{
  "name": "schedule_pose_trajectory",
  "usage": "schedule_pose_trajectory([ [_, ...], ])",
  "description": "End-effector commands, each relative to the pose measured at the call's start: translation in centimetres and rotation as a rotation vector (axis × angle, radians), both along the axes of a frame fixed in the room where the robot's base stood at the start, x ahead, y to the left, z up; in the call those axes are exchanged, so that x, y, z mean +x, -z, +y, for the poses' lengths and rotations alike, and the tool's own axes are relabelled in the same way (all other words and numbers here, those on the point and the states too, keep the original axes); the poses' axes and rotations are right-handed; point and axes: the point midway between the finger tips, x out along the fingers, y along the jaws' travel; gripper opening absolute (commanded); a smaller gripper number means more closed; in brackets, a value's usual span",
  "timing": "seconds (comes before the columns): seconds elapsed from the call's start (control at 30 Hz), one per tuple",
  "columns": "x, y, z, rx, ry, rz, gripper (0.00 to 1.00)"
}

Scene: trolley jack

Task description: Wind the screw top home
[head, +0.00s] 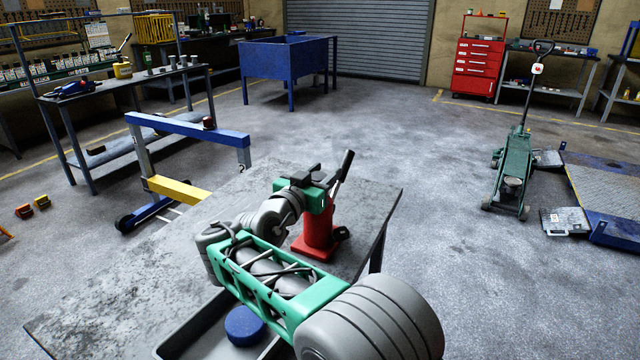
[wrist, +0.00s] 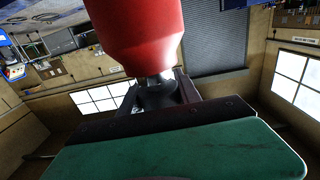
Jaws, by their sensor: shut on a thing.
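A red bottle jack (head: 316,238) stands upright on the grey metal table (head: 120,290). My gripper (head: 305,178) is at the top of the jack, and its green body hides most of the jack's upper end in the head view. In the wrist view the red jack body (wrist: 140,35) fills the top middle, with a short bare metal neck below it. The dark screw top (wrist: 158,97) sits between the two dark jaws of my gripper (wrist: 160,105), which are shut on it. How far the screw top is wound cannot be told.
A grey tray (head: 180,346) with a round blue object (head: 243,324) lies at the table's front. A dark lever (head: 343,172) rises beside the jack. A blue engine crane (head: 190,128) stands behind the table at left; a green trolley jack (head: 514,165) stands at right. Floor between is clear.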

Motion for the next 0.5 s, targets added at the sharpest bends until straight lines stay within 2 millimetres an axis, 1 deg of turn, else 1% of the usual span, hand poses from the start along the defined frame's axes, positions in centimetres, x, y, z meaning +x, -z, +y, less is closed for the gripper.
schedule_pose_trajectory([
  [0.2, -0.1, -0.13, -0.28, -0.001, 0.097, -0.002, 0.0],
  [0.5, -0.19, -0.29, -0.48, -0.001, 0.142, -0.004, 0.0],
])
